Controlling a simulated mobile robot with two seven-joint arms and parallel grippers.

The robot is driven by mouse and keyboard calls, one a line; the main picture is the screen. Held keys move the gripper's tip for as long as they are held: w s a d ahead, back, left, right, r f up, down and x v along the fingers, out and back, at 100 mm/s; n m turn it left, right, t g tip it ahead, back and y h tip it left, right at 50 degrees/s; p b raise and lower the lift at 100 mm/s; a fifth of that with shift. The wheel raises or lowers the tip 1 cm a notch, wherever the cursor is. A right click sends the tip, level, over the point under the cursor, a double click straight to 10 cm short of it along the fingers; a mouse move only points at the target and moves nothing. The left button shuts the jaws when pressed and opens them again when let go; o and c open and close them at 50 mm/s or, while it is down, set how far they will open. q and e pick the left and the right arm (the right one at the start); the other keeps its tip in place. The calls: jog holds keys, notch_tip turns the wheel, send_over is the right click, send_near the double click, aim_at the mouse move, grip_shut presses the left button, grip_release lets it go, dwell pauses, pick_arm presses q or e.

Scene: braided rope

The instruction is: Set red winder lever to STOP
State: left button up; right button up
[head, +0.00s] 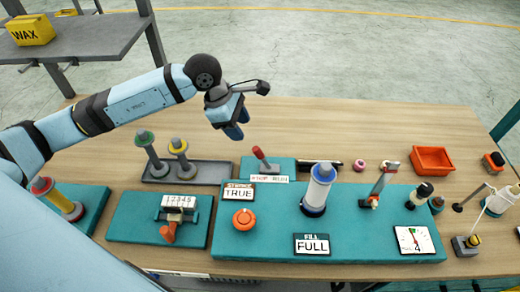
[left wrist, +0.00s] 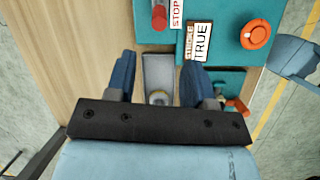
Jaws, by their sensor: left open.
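The red winder lever (head: 259,154) stands on a small teal base (head: 283,165) near the table's middle, its red grip tilted toward the upper left. A white label plate (head: 269,178) lies in front of it, its small text hard to read. In the left wrist view the red lever (left wrist: 159,17) is at the top edge, beside a label (left wrist: 177,12) reading STOP. Which position the lever is in I cannot tell. My left gripper (head: 238,131) is open and empty, above the table and behind and left of the lever. It also shows in the left wrist view (left wrist: 160,76). My right gripper is not in view.
The wood behind the lever is clear.

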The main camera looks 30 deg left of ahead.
aim_at(257, 152)
pick_arm(q)
jog(key=b+x, duration=0.3)
jog(key=x, duration=0.7)
jog(key=shift+w+d+f, duration=0.1)
jog(key=shift+f, duration=0.15)
jog(key=shift+w+d+f+b, duration=0.2)
jog(key=shift+f+b, duration=0.2)
jog(key=shift+f, duration=0.2)
jog(key=shift+c, duration=0.3)
grip_shut()
